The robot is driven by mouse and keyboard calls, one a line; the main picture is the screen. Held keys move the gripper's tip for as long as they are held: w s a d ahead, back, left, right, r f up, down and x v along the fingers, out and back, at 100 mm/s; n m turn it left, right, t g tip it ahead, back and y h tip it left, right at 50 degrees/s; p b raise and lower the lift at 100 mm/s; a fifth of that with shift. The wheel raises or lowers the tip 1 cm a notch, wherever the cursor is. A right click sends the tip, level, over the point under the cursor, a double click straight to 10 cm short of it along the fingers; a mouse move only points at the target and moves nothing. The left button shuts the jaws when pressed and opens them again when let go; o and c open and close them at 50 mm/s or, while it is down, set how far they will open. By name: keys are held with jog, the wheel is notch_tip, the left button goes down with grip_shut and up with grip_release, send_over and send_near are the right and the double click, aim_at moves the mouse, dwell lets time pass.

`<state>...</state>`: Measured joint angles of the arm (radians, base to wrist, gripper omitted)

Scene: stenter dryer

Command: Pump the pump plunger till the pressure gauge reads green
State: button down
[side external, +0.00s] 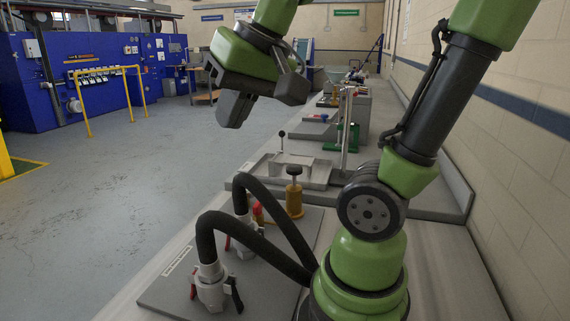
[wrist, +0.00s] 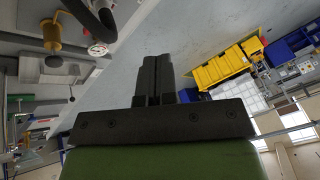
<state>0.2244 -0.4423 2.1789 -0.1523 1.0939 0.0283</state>
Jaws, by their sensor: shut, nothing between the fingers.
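The pump (side external: 294,200) is a brass-coloured cylinder on the bench, and its plunger (side external: 294,171) has a black knob standing up on top. In the wrist view the pump body (wrist: 52,30) is at upper left, with the plunger's black knob (wrist: 54,61) towards the camera. A small round white and red part (wrist: 97,49) beside it may be the pressure gauge; I cannot read it. My gripper (side external: 231,112) is shut and empty, in the air above and left of the plunger, touching nothing. Its closed fingers (wrist: 155,75) show in the wrist view.
Two thick black hoses (side external: 252,235) arch in front of the pump to couplings (side external: 211,287) with red and black levers. Behind the pump are a grey tray (side external: 290,171) and a green-based stand (side external: 343,140). A wall (side external: 500,130) runs along the right. Open floor (side external: 110,190) lies left.

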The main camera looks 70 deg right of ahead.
jog(key=w+d+m+g+h, duration=0.1)
jog(key=w+d+m+g, duration=0.15)
jog(key=d, duration=0.35)
jog(key=m+g, duration=0.4)
jog(key=m, duration=0.5)
send_over(293, 167)
jog(key=w+a, duration=0.1)
notch_tip(293, 167, down, 4)
jog(key=f, duration=0.1)
jog(key=shift+w+a+r+n, duration=0.1)
jog(key=shift+r+n, duration=0.15)
jog(key=f, duration=0.9)
jog(key=s+d+f, duration=0.1)
jog(key=f, duration=0.4)
